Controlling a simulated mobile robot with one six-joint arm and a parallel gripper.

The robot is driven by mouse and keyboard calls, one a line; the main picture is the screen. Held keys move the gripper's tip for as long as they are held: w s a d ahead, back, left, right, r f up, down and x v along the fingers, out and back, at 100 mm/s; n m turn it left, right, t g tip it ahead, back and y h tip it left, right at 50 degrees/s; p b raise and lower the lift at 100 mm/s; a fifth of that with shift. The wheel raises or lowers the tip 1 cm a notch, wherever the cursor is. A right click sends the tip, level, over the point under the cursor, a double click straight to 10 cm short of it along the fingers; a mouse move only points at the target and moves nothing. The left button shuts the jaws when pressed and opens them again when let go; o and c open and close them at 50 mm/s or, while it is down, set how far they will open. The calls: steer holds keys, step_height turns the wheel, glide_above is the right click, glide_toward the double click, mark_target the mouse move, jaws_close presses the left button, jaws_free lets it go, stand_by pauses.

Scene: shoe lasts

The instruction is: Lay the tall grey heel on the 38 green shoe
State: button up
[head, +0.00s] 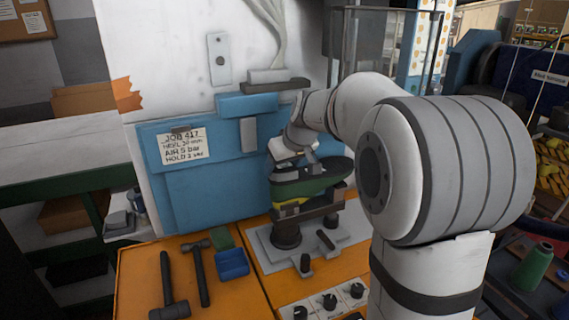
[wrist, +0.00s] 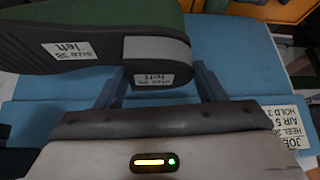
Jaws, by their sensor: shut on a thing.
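The green shoe (head: 300,187) sits sole up on a yellow last on the machine's post in the head view. In the wrist view its green upper (wrist: 95,14), dark sole and a label reading "left" fill the upper left. My gripper (head: 297,160) is over the shoe's left end. In the wrist view my gripper (wrist: 155,88) is shut on a dark grey heel (wrist: 150,69), which carries a small label. The heel lies right against the shoe's heel end in the picture; I cannot tell whether they touch. My arm hides part of the heel in the head view.
The blue machine front (head: 205,165) with a job card (head: 184,146) stands just behind the shoe. Two hammers (head: 198,270), a blue tray (head: 232,264) and a green block lie on the orange bench (head: 135,270) at left. Control knobs (head: 329,300) are in front.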

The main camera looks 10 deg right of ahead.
steer(key=shift+f, duration=0.2)
stand_by(0.5)
steer(key=o, duration=1.1)
steer(key=shift+b+v, duration=0.4)
steer(key=shift+v, duration=3.5)
